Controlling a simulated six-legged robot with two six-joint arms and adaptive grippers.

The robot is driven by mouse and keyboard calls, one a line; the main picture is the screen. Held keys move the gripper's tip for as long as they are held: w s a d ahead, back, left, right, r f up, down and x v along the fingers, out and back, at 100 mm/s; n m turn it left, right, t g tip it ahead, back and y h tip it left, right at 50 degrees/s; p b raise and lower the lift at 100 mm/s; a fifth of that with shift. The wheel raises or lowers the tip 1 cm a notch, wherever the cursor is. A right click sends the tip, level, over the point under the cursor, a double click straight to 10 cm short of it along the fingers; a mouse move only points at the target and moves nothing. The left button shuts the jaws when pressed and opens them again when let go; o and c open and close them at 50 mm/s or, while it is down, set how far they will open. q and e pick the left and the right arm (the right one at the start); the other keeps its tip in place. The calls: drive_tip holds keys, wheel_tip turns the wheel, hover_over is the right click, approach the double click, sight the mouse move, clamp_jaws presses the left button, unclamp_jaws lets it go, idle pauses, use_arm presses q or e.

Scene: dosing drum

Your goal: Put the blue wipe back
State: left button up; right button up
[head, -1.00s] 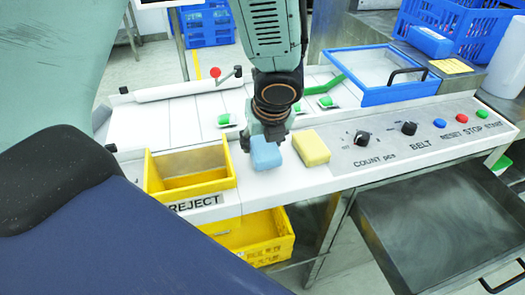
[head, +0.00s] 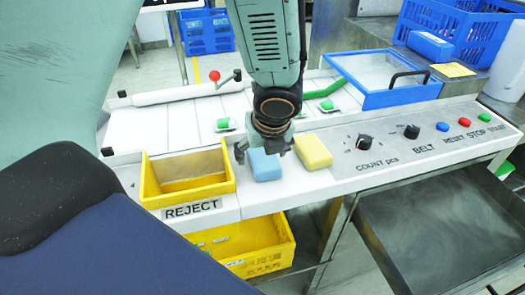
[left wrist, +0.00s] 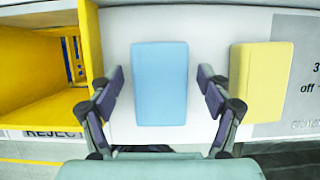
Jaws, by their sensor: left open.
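The blue wipe (head: 265,165) is a light blue block lying on the white ledge, between the yellow REJECT bin and a yellow wipe (head: 313,151). In the left wrist view the blue wipe (left wrist: 160,83) lies between the spread fingers of my left gripper (left wrist: 162,95), with a gap on both sides. The yellow wipe (left wrist: 261,82) is just right of the right finger there. In the head view my left gripper (head: 262,150) is over the blue wipe, open and empty. My right gripper is not in view.
The yellow REJECT bin (head: 228,184) stands close left of the gripper. Panel knobs (head: 364,142) and coloured buttons lie to the right. A blue-framed tray (head: 400,100) is behind. A second yellow bin (head: 288,240) sits below the ledge.

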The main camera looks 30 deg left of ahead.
sight(262, 153)
use_arm(q)
drive_tip(key=shift+r, duration=0.15)
drive_tip(key=shift+d+r+p, duration=0.1)
drive_tip(key=shift+r+p, duration=0.5)
drive_tip(key=shift+p, duration=0.1)
drive_tip(key=p+v, duration=0.3)
drive_tip(key=v, duration=0.1)
drive_tip(key=shift+s+f, duration=0.1)
drive_tip(key=p+v, duration=0.1)
drive_tip(key=p, duration=0.1)
drive_tip(key=shift+d+r+p, duration=0.1)
drive_tip(key=shift+r+p, duration=0.2)
drive_tip(key=shift+r, duration=0.05)
drive_tip(key=shift+s+d+r+p, duration=0.2)
drive_tip(key=shift+r+p, duration=0.2)
drive_tip(key=shift+p, duration=0.05)
drive_tip(key=shift+f, duration=0.15)
